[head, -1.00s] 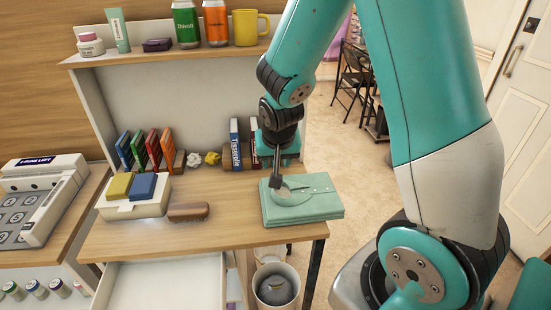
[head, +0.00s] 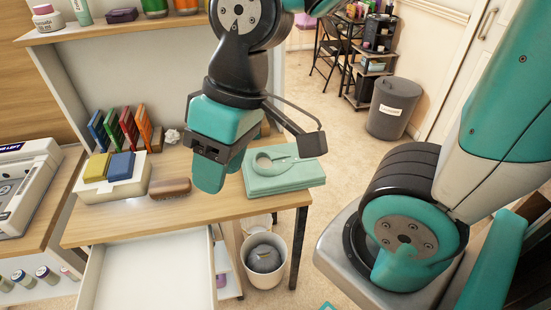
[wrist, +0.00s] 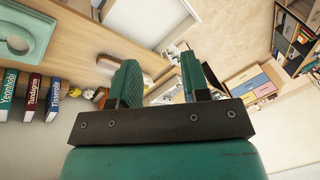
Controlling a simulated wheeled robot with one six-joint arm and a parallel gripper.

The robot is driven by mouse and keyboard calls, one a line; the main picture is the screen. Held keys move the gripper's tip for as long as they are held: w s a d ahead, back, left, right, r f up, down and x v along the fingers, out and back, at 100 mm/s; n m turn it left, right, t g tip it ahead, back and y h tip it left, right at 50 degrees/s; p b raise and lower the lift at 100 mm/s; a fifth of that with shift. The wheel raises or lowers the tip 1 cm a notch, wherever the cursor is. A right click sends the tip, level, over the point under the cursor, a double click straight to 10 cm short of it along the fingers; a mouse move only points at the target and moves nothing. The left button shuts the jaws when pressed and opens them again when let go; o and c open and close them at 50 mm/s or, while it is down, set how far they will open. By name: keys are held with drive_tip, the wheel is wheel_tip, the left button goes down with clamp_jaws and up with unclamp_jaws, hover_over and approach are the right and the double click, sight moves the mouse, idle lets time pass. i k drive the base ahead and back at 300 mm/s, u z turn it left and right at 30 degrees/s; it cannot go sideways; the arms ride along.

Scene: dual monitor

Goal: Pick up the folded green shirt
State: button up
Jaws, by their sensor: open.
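The folded green shirt (head: 290,178) lies flat on the right end of the wooden desk, near its front right corner. Its rounded collar opening faces up. It also shows at the top left corner of the wrist view (wrist: 40,30), partly cut off. My gripper (head: 221,172) is to the left of the shirt in the head view, apart from it and in front of the desk's back part. In the wrist view its two teal fingers (wrist: 160,72) stand apart with nothing between them.
A brown brush (head: 170,187) and a white tray (head: 120,190) with yellow and blue blocks are on the desk's left. Books (wrist: 32,97) stand at the back. An open white drawer (head: 150,280) juts out below. A white bin (head: 262,283) stands under the desk's right.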

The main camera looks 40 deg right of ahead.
sight(271, 170)
drive_tip(key=z, duration=1.3)
drive_tip(key=i, duration=0.4)
drive_tip(key=u, duration=0.9)
